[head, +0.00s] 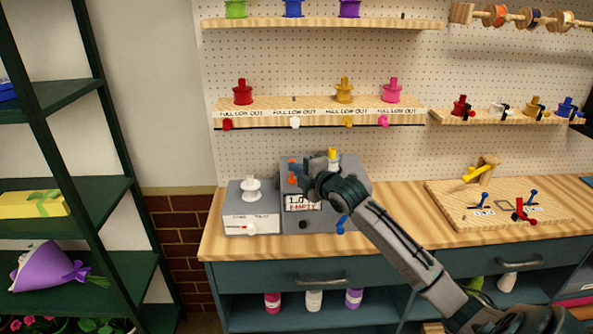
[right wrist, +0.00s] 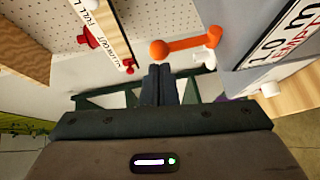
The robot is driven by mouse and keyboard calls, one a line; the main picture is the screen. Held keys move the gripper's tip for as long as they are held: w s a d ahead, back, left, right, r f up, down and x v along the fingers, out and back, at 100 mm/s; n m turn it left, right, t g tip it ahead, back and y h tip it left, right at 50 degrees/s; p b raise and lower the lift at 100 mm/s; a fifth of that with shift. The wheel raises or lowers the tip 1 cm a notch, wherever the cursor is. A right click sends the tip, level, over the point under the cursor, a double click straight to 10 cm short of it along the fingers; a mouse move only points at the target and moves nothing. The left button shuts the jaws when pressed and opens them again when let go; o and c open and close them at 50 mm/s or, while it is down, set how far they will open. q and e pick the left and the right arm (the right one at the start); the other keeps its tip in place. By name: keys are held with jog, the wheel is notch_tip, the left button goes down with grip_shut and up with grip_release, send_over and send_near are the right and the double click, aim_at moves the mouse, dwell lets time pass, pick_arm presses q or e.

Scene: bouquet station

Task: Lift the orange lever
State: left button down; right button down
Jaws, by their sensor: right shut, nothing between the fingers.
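The orange lever (head: 293,171) is on the left part of the grey machine (head: 352,170) on the bench, partly hidden by my right gripper in the head view. In the right wrist view the lever (right wrist: 188,46) has a round orange knob at one end and a white pivot at the other, beside the machine's labelled face. My right gripper (head: 303,179) is shut and empty. Its fingertips (right wrist: 160,70) lie just at the knob. I cannot tell whether they touch it. My left gripper is not in view.
A smaller grey box (head: 250,222) with a white knob stands left of the machine. A blue lever (head: 341,225) sits at the machine's lower right. A shelf (head: 320,116) with coloured spools hangs above. A wooden board (head: 500,208) with small levers lies on the right.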

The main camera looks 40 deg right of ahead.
jog(key=shift+w+d+r, duration=0.2)
jog(key=shift+w, duration=0.15)
jog(key=shift+w+d+r+b, duration=0.2)
jog(key=shift+w+d+b, duration=0.15)
jog(key=shift+w, duration=0.1)
jog(key=shift+w+d+r+b, duration=0.15)
jog(key=shift+w+d+b, duration=0.15)
jog(key=shift+w, duration=0.2)
jog(key=shift+w+d+r+b, duration=0.1)
jog(key=shift+w+d+b, duration=0.15)
jog(key=shift+w, duration=0.25)
jog(key=shift+r, duration=0.1)
